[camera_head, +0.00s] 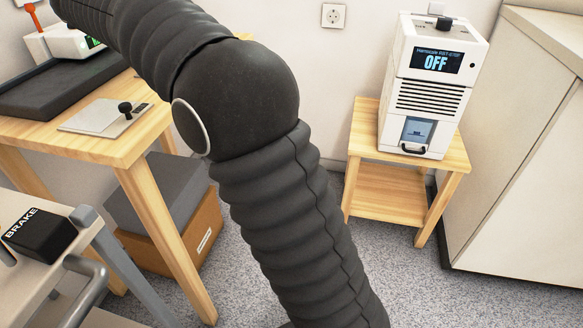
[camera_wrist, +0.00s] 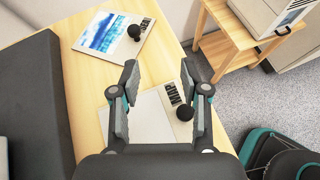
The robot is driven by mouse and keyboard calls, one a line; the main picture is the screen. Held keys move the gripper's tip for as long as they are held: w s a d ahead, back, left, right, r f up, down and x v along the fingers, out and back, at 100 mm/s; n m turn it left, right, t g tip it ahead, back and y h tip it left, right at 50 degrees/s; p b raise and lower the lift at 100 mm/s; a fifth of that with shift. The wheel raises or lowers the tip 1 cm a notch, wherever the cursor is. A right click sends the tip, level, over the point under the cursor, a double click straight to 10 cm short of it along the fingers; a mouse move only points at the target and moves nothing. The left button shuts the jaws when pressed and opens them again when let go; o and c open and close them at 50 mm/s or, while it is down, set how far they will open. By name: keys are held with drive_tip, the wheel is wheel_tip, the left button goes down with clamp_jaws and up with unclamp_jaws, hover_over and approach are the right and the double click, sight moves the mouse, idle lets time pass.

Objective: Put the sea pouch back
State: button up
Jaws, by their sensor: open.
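In the wrist view, a flat piece with a blue-and-white sea picture (camera_wrist: 108,36) lies on the wooden table (camera_wrist: 170,68). It has a black knob near its right edge; I take it as the sea pouch. A plain grey plate (camera_wrist: 148,112) with a black knob and a dark label lies nearer, partly behind my gripper. My gripper (camera_wrist: 159,68) is open and empty, its fingers on either side above the grey plate. The sea picture is beyond the fingertips. In the head view, a grey plate (camera_head: 88,116) with a knob shows; my arm hides much of the table.
A black slab (camera_head: 62,85) lies on the table beside the plates. A white device reading OFF (camera_head: 432,95) stands on a small wooden stand (camera_head: 365,140). A grey-topped box (camera_head: 205,228) sits under the table. A trolley with a BRAKE block (camera_head: 40,236) is front left.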

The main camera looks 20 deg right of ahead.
drive_tip(key=s+d+f+m+g+y, duration=0.1)
drive_tip(key=s+d+f+m+y, duration=0.1)
drive_tip(key=s+d+m, duration=0.3)
drive_tip(key=s+d+f+m+y, duration=0.1)
drive_tip(key=s+d+f+m, duration=0.1)
drive_tip(key=s, duration=0.6)
drive_tip(key=s+d+f+m+g+y, duration=0.1)
drive_tip(key=s+d+f+m+y, duration=0.1)
drive_tip(key=s+d+m, duration=0.3)
drive_tip(key=s+a+f+m+y, duration=0.1)
drive_tip(key=s+f+m+y, duration=0.1)
drive_tip(key=s+f+m, duration=0.4)
drive_tip(key=s+a+f+m+y, duration=0.1)
drive_tip(key=s+f+m, duration=0.5)
drive_tip(key=s, duration=0.9)
wheel_tip(320, 180, down, 2)
drive_tip(key=shift+s+a+f+y, duration=0.2)
drive_tip(key=shift+s+y, duration=0.2)
drive_tip(key=shift+y, duration=0.5)
drive_tip(key=shift+a, duration=0.15)
